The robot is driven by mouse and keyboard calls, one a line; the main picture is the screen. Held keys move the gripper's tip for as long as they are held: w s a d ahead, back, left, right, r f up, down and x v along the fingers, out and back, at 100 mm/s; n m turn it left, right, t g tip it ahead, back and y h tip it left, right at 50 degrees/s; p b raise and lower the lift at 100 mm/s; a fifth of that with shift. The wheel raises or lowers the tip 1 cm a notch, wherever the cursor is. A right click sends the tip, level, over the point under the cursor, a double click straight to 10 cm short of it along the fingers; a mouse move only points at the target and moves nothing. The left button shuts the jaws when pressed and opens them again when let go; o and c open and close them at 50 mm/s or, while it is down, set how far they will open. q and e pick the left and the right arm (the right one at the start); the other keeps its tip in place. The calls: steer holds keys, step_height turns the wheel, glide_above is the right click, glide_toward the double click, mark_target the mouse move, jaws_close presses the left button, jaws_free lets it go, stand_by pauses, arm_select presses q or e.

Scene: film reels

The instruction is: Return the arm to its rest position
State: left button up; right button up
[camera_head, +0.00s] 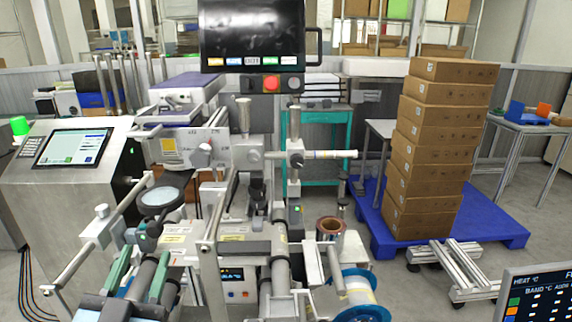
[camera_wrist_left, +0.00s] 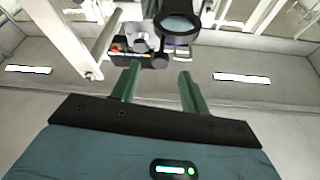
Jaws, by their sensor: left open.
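My left gripper (camera_head: 148,252) is low at the left of the head view, over the near left part of the machine. Its two green fingers stand apart with no film reel held between them. In the left wrist view the open fingers (camera_wrist_left: 159,70) point toward a round magnifier (camera_wrist_left: 178,26) on a dark mount. The magnifier (camera_head: 160,199) also shows just beyond the fingers in the head view. A reel with blue flanges (camera_head: 362,310) is at the lower middle, and a brown roll (camera_head: 331,226) lies behind it. My right gripper is not in view.
Metal bars and rollers (camera_head: 278,262) of the machine crowd the space right of my left gripper. A slanted touchscreen console (camera_head: 75,148) stands at left. A tall stack of cartons (camera_head: 435,150) stands on a blue pallet (camera_head: 508,232) at right, with grey floor around it.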

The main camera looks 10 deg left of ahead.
arm_select(q)
steer(key=s+d+f+m+g+h+p, duration=0.1)
steer(key=s+d+f+g+h, duration=0.15)
steer(key=f, duration=0.75)
steer(key=s+d+f+g+h+p, duration=0.15)
steer(key=f+g, duration=0.25)
steer(key=f, duration=0.6)
steer(key=s+d+f+g+p, duration=0.1)
steer(key=s+d+f+g, duration=0.1)
steer(key=s+f, duration=0.7)
steer(key=s+d+f+g+h+p, duration=0.1)
steer(key=s+d+f+g, duration=0.1)
steer(key=s+f+g, duration=0.3)
steer(key=s+f, duration=0.4)
steer(key=s, duration=0.1)
steer(key=shift+s+d+h, duration=0.2)
steer(key=shift+d+h, duration=0.1)
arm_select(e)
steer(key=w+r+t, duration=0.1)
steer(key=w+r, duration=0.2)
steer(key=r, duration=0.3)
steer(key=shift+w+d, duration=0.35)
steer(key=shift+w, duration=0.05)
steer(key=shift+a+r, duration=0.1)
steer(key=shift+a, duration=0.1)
